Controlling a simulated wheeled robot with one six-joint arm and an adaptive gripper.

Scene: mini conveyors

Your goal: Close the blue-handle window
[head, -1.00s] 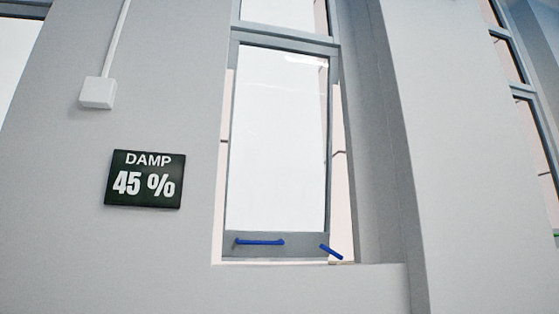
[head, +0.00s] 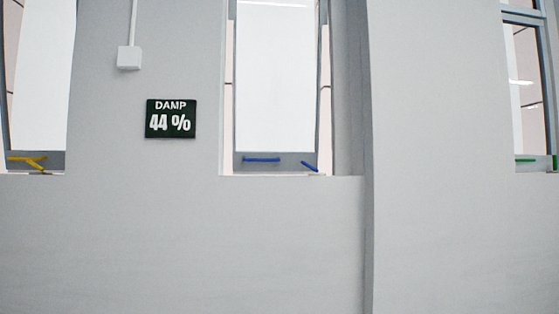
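The blue-handle window (head: 277,85) is in the upper middle of the head view. Its grey bottom rail carries a horizontal blue handle (head: 261,160). A second, slanted blue handle (head: 310,166) sits at the lower right, by the sill. Pale gaps show on both sides of the sash, so it stands apart from its frame and looks open. The top of the window is cut off by the picture edge. My gripper is not in view.
A window with yellow handles (head: 27,159) is at the left and one with a green handle (head: 525,160) at the right. A sign (head: 171,118) reads "DAMP 44 %". A white box (head: 129,57) hangs above it. A wall pillar (head: 355,110) stands right of the blue-handle window.

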